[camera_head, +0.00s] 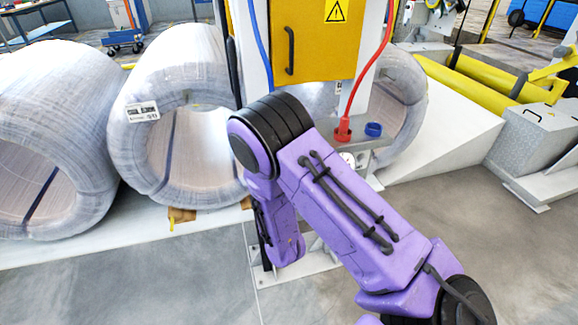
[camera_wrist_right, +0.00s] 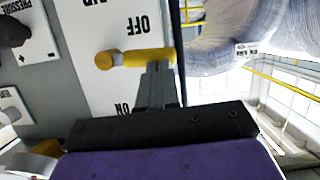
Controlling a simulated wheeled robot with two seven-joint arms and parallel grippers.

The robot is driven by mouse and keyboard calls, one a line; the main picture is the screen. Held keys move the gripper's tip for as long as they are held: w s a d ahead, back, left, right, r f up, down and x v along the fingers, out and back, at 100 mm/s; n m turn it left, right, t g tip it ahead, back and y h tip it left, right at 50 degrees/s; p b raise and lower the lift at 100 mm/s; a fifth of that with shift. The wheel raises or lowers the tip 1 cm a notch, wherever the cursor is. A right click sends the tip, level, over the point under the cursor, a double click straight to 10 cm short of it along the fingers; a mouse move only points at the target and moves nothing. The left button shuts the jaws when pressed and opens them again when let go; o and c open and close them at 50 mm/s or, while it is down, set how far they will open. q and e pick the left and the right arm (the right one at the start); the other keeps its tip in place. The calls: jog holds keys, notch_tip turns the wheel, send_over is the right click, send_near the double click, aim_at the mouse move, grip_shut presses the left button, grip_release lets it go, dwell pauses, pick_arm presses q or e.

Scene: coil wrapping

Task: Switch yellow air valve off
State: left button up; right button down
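The yellow air valve handle (camera_wrist_right: 138,57) shows in the right wrist view, on a white label plate (camera_wrist_right: 88,72). Its lever lies about level in the picture, its free end to the right. The upside-down word OFF is above it and ON below it. My right gripper (camera_wrist_right: 156,74) reaches up from below, with its dark fingers close together at the lever's outer half. I cannot tell whether they touch or grip it. In the head view my purple right arm crosses in front of the machine, and the valve and right gripper are hidden. My left gripper is not in view.
A pressure knob (camera_wrist_right: 14,33) sits left of the valve plate. In the head view the machine column has a yellow door (camera_head: 318,40) and a red hose (camera_head: 372,72). Large wrapped coils (camera_head: 185,75) stand behind. Grey floor (camera_head: 190,285) is clear at the front left.

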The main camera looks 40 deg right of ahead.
dwell(0.5)
jog(key=d+r+p+v, duration=0.1)
jog(key=r+p+v, duration=0.1)
jog(key=v, duration=1)
jog(key=shift+a+r+p, duration=0.25)
jog(key=shift+r+p, duration=0.15)
jog(key=shift+p, duration=0.35)
jog(key=shift+s, duration=0.15)
